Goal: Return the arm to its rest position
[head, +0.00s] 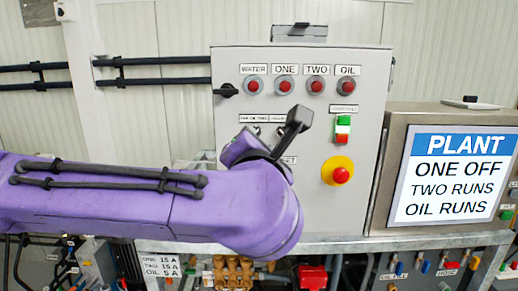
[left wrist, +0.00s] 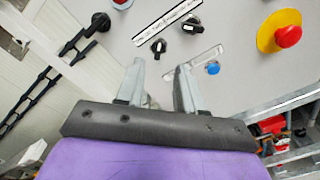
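My purple left arm comes in from the left in the head view and reaches across the front of the grey control cabinet (head: 225,110). A dark part of my left gripper (head: 295,122) shows beyond the wrist there; its fingers cannot be made out. In the left wrist view my left gripper (left wrist: 160,66) has its two grey fingers apart with nothing between them. They point towards the cabinet face, below black selector switches (left wrist: 158,47) and left of a blue button (left wrist: 213,68). Contact with the panel cannot be told. My right gripper is in neither view.
The cabinet carries a row of red buttons (head: 285,86), a green-and-red switch (head: 343,130) and a red emergency stop (head: 341,175) on yellow. A display (head: 455,175) reading "ONE OFF, TWO RUNS, OIL RUNS" stands right. A metal frame (head: 400,243) with fittings runs below.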

